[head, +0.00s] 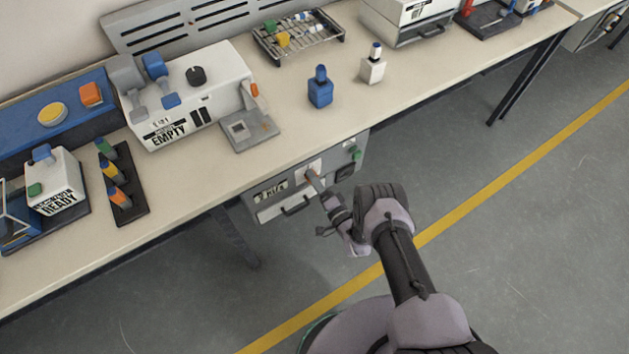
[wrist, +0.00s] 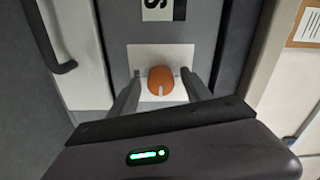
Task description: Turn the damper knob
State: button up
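The damper knob (wrist: 161,80) is orange and rounded with a pale mark line. It sits on a white plate (wrist: 148,54) on a grey panel, and in the wrist view its mark points toward the bottom of the picture. My gripper (wrist: 162,92) is open, one finger on each side of the knob, with gaps showing between the fingers and the knob. In the head view my gripper (head: 326,197) reaches the front of the grey control box (head: 268,210) under the bench edge. The knob is small there and partly covered by the gripper.
A dark handle (head: 295,206) and a green button (head: 355,153) are on the same box front. The bench top (head: 300,130) above holds a white EMPTY machine (head: 215,75), a blue bottle (head: 320,90) and a white bottle (head: 373,68). The floor in front is clear.

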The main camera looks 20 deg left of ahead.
jog(key=p+v, duration=0.2)
jog(key=v, duration=1.5)
jog(key=shift+s, duration=0.25)
jog(key=shift+d, duration=0.1)
